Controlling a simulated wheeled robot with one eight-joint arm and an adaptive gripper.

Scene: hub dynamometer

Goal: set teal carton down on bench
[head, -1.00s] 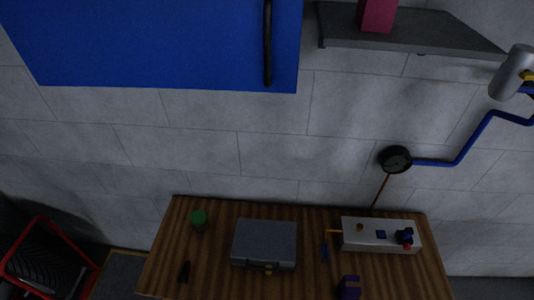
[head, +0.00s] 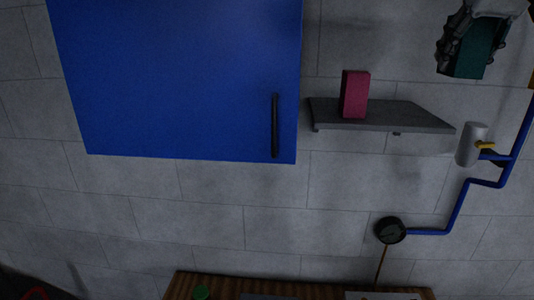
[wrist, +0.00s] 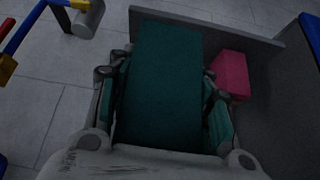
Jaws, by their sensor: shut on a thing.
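The teal carton (head: 474,52) is at the top right of the head view, held in my gripper (head: 462,40). In the wrist view the carton (wrist: 162,85) stands out between the two fingers of my gripper (wrist: 165,105), which is shut on its sides. The carton is up in the air, to the right of and higher in the picture than the wall shelf. The wooden bench (head: 225,283) shows only as a strip at the bottom of the head view; most of its top is out of frame.
A crimson box (head: 355,94) stands on the grey shelf (head: 400,116); both show close by in the wrist view. A blue cabinet (head: 180,80) is at left. A blue pipe (head: 453,212) with a grey cylinder (head: 470,145) and a gauge (head: 390,230) runs down the right.

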